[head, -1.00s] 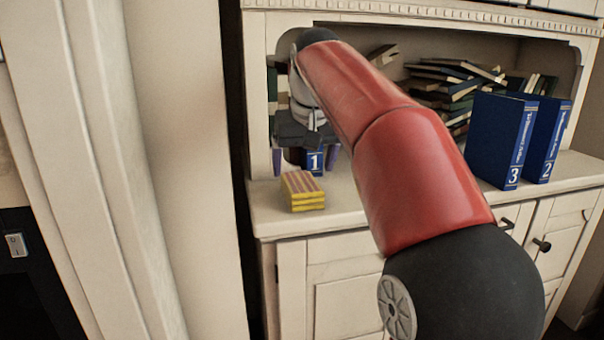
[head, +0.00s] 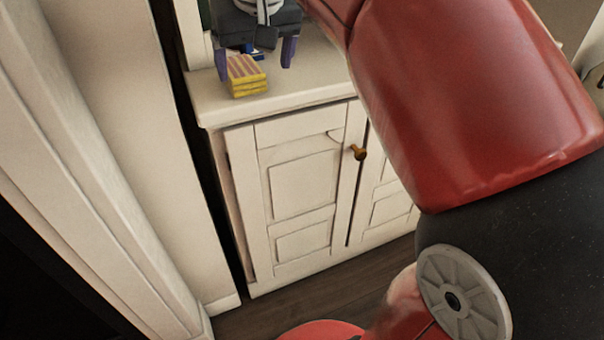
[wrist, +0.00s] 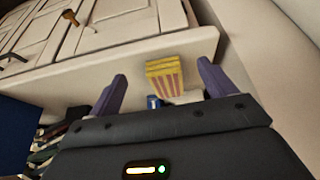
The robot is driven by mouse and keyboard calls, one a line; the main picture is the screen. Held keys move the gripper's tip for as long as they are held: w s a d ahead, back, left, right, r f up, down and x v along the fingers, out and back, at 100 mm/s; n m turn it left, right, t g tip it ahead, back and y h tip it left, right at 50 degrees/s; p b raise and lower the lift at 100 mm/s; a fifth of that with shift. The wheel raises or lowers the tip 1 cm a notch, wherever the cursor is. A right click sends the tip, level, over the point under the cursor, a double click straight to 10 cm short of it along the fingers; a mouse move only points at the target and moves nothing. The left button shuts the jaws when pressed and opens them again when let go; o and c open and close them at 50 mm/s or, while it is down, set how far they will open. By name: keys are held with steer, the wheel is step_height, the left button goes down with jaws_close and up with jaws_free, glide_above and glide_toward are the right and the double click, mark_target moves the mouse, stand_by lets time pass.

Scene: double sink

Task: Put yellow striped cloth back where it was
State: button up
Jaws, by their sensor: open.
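The yellow striped cloth (head: 246,75) is a small folded block with yellow sides and a pink-striped top. It lies on the cabinet's white counter, near the left end of its front edge. My gripper (head: 256,62) is over the counter behind and around the cloth's far side, with its purple fingers spread apart. In the wrist view the cloth (wrist: 165,76) shows beyond and between the open fingertips of my gripper (wrist: 162,82), not clamped. A blue book (wrist: 153,102) is partly hidden between the fingers, close to the cloth.
The white counter (head: 300,92) has free room right of the cloth. Cabinet doors with a brass knob (head: 358,152) are below. A pale upright panel (head: 125,150) stands at left. Another blue book (wrist: 18,135) and a heap of books show in the wrist view.

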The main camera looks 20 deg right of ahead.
steer(key=s+f, duration=1.7)
steer(key=f, duration=0.4)
steer(key=shift+d+t, duration=0.15)
steer(key=shift+t, duration=0.15)
steer(key=shift+r, duration=0.1)
